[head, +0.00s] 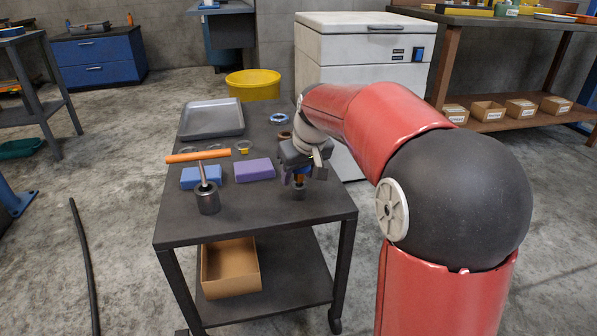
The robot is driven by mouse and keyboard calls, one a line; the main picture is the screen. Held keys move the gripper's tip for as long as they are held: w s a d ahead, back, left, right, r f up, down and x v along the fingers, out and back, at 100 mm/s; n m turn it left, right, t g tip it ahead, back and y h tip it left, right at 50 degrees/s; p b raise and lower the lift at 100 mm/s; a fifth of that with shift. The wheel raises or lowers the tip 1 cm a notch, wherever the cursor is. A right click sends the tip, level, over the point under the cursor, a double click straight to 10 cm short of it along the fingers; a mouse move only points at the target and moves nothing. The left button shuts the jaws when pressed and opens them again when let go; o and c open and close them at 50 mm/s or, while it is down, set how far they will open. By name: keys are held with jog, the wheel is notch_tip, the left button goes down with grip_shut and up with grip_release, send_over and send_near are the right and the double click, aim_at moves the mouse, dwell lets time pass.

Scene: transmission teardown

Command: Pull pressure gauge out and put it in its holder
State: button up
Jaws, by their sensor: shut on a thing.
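My gripper (302,175) is low over the right side of the dark cart top and points down. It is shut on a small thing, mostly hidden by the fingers. Bits of blue and orange show there, with a small dark metal piece (299,193) just below, at the cart top. I cannot make out a gauge face, so I cannot tell for sure that this is the pressure gauge. Whether it is lifted clear of the piece below is also unclear. No holder can be clearly identified.
The cart (262,212) also bears a grey tray (212,134), a blue block (188,183), a purple block (254,170), a metal cylinder (207,200) with an upright rod and orange bar (198,155), and small rings. The front middle is clear. A white cabinet (362,40) stands behind.

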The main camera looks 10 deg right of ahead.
jog(key=shift+f, duration=0.45)
jog(key=o, duration=1.2)
jog(key=shift+o, duration=0.4)
jog(key=o, duration=0.4)
